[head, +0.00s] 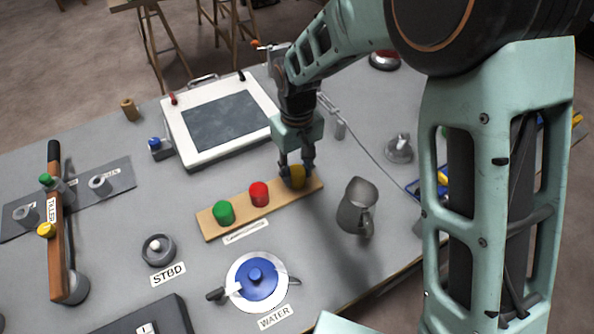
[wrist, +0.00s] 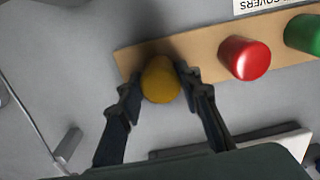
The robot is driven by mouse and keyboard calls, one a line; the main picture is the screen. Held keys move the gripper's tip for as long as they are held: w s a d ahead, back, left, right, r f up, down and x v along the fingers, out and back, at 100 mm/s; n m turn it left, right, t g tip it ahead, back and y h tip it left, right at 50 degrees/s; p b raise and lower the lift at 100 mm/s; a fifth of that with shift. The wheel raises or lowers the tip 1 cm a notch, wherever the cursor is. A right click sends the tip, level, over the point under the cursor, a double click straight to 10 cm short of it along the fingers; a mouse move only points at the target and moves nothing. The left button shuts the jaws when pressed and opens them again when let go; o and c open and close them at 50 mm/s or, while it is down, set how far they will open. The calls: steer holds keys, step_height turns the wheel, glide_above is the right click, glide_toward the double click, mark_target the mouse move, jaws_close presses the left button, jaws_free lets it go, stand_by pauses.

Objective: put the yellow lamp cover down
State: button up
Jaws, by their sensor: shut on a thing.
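The yellow lamp cover (head: 298,177) is between the fingers of my gripper (head: 296,172), at the right end of a wooden board (head: 234,229) in the head view. My gripper is shut on it from both sides. In the wrist view the yellow cover (wrist: 161,80) fills the space between the two fingertips (wrist: 160,82), over the left end of the board (wrist: 205,52). I cannot tell whether its base touches the board. A red cover (head: 259,194) and a green cover (head: 224,212) stand on the same board.
A grey metal jug (head: 357,206) stands close to the right of the board. A white-framed panel (head: 219,118) lies behind it. A blue-lidded pot (head: 257,279) labelled WATER stands in front. Grey tabletop is clear between the board and the STBD ring (head: 158,251).

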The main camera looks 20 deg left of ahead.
mark_target(297, 171)
steer(key=o, duration=0.9)
steer(key=shift+f, duration=0.15)
steer(key=shift+o, duration=0.2)
step_height(297, 171, up, 12)
steer(key=shift+r+p, duration=0.2)
steer(key=shift+p, duration=0.25)
steer(key=shift+s, duration=0.1)
